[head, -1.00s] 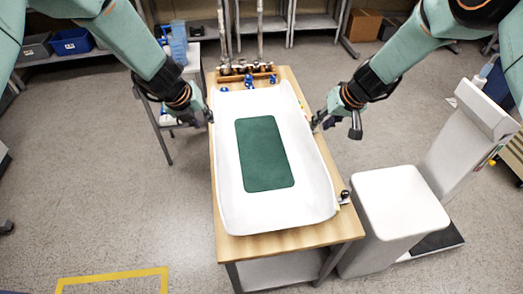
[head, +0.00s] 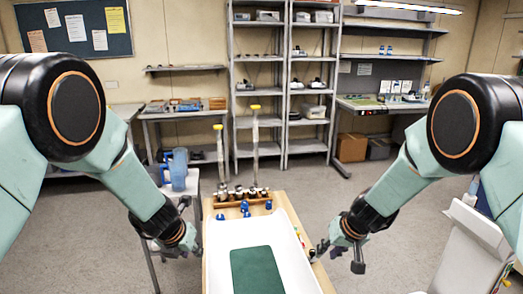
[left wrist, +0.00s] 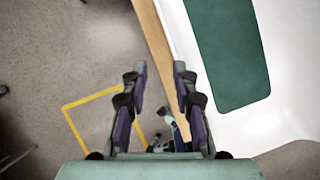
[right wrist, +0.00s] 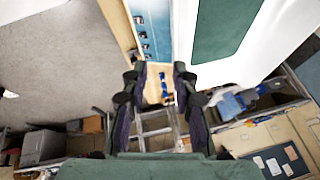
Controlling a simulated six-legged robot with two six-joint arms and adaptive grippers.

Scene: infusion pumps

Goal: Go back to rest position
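The white tray (head: 222,272) with a dark green mat (head: 257,270) lies on the wooden table (head: 282,195), cut off by the bottom of the head view. My left gripper (head: 189,238) is open and empty beside the tray's left side. The left wrist view shows its two fingers (left wrist: 160,100) apart with nothing between them. My right gripper (head: 337,256) is open and empty beside the tray's right side. Its fingers (right wrist: 158,98) are also apart in the right wrist view. Both arms are spread to either side of the table.
A wooden rack (head: 240,201) with metal fittings and blue pieces stands at the table's far end. A side table with a blue jug (head: 178,172) is at left. A white unit (head: 470,255) stands at right. Shelves (head: 285,90) line the back wall.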

